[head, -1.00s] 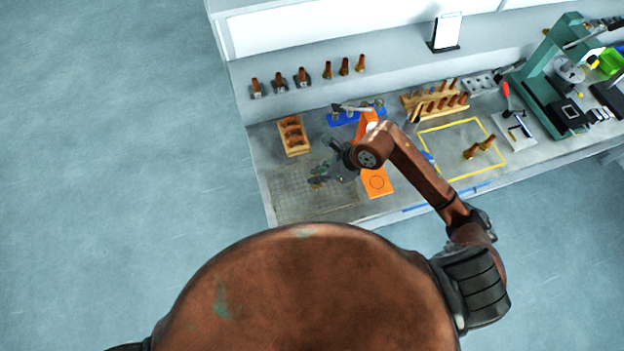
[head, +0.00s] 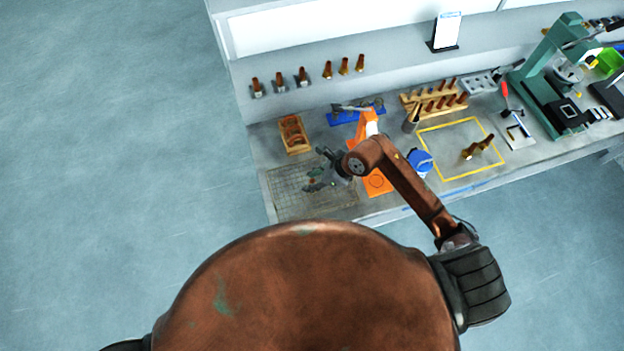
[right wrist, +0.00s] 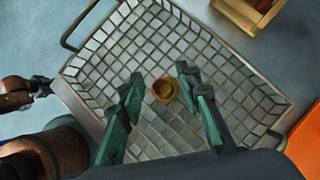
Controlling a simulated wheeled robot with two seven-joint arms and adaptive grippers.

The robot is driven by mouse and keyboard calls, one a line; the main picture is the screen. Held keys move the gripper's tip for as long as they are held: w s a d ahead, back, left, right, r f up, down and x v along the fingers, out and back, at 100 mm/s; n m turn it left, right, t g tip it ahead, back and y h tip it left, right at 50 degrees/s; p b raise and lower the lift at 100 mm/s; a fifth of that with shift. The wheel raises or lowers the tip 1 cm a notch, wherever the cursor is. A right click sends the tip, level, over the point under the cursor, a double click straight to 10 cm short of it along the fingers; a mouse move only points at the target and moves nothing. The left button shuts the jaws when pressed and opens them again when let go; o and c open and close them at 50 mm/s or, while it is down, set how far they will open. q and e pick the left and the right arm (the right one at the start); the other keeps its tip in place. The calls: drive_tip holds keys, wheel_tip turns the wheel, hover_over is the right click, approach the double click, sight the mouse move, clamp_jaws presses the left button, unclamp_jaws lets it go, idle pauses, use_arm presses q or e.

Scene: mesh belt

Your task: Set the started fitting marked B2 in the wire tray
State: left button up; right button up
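The wire tray (head: 283,207) lies on the bench at its left front end and fills most of the right wrist view (right wrist: 100,68). One brass-coloured round fitting (right wrist: 165,90) stands on the mesh there, seen from above with its opening up. No B2 marking can be read. My right gripper (head: 322,168) is over the tray. In the right wrist view its green fingers (right wrist: 160,80) are apart, on either side of the fitting, with gaps between. Part of my left arm, with a dark end (right wrist: 42,87), shows at the left edge there; its fingers are unclear.
A wooden box (head: 294,150) with copper-coloured parts stands behind the tray. An orange board (head: 377,183) lies to its right. Further right are a blue-topped container (head: 420,160), a yellow-outlined area (head: 455,135) with fittings, a wooden rack (head: 410,100) and a green press (head: 540,85).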

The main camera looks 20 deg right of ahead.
drive_tip(key=b+v, duration=0.1)
drive_tip(key=v, duration=1.1)
idle(0.5)
